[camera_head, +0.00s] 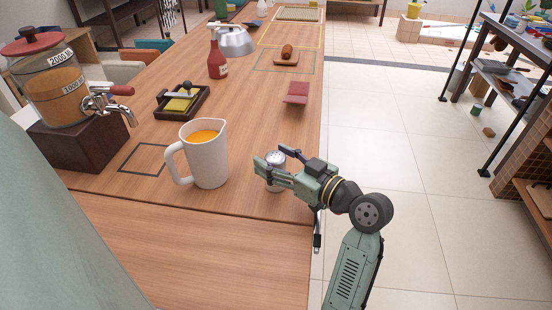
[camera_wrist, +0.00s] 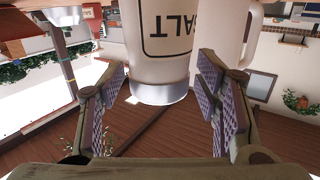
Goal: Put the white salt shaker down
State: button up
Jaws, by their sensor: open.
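The white salt shaker (camera_head: 275,157) stands upright on the wooden table (camera_head: 240,125), near its right edge and just right of a white pitcher. In the wrist view, where the scene appears upside down, the shaker (camera_wrist: 165,50) shows its "SALT" label and silver top. My gripper (camera_head: 269,159) is at the shaker, with one finger on each side. In the wrist view, my gripper's fingers (camera_wrist: 161,88) are spread wide, with gaps beside the silver top. A finger partly hides the shaker's body in the head view.
The white pitcher (camera_head: 208,160) of orange liquid stands close left of the shaker. A drink dispenser (camera_head: 55,90), a dark tray (camera_head: 163,106), a red bottle (camera_head: 217,58) and a reddish block (camera_head: 297,92) are farther off. Table space is clear in front and behind.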

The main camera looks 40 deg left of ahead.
jog(key=shift+r+p, duration=0.25)
jog(key=shift+p, duration=0.05)
jog(key=d+b, duration=0.1)
jog(key=d, duration=0.4)
jog(key=d+b, duration=0.2)
jog(key=d, duration=0.3)
jog(key=shift+s+d+r, duration=0.1)
jog(key=shift+d+r, duration=0.1)
jog(key=shift+d, duration=0.15)
jog(key=shift+d+r+b, duration=0.1)
jog(key=shift+d+b, duration=0.2)
jog(key=shift+d, duration=0.35)
